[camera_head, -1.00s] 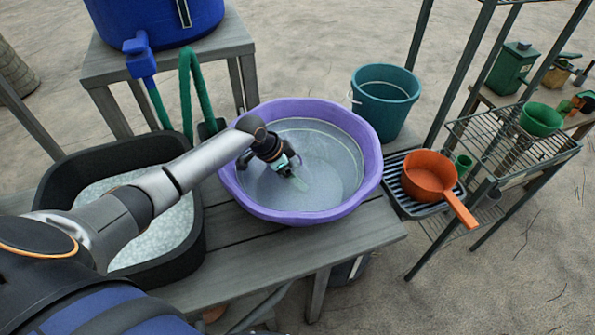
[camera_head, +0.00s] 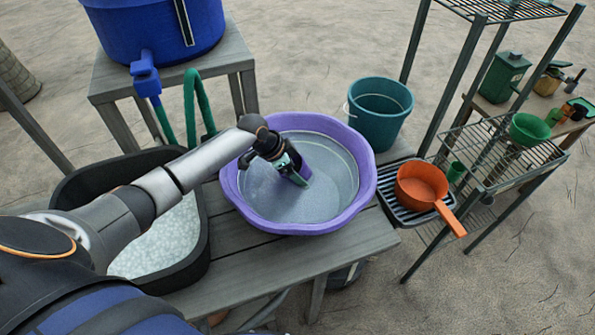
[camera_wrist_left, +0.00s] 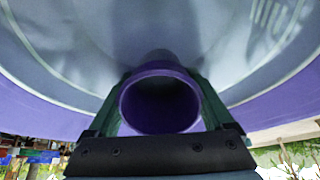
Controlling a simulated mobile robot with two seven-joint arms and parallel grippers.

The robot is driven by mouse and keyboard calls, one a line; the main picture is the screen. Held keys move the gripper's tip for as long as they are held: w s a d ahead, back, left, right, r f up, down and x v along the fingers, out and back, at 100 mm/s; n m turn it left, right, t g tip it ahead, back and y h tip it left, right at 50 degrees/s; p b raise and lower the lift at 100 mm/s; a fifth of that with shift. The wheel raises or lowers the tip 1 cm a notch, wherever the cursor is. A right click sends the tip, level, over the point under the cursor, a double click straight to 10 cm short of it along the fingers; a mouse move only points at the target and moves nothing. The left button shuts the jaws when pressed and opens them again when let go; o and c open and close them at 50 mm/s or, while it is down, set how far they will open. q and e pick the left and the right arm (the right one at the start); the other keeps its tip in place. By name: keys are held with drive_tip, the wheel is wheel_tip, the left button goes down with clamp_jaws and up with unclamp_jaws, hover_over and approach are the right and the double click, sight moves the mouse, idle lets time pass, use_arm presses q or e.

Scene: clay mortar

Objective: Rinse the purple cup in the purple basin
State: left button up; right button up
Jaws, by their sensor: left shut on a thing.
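The purple basin (camera_head: 370,190) sits on the grey wooden bench and holds clear greyish water. My left gripper (camera_head: 296,178) reaches down into the basin and is shut on the purple cup (camera_head: 300,172). In the left wrist view the cup (camera_wrist_left: 160,103) is between the two dark green fingers (camera_wrist_left: 160,112), with its round mouth toward the camera. In the head view the fingers cover much of the cup. I cannot tell how deep the cup is in the water. My right gripper is not in view.
A black tub (camera_head: 205,255) with foamy white content stands left of the basin. A blue barrel (camera_head: 150,35) with a tap and green hose stands behind. A teal bucket (camera_head: 378,118) and an orange pan (camera_head: 421,185) on a black rack stand to the right, beside a metal shelf (camera_head: 490,150).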

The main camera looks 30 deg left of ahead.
use_arm(q)
wheel_tip(320, 180, up, 14)
idle(1.0)
drive_tip(key=shift+r, duration=0.15)
idle(0.9)
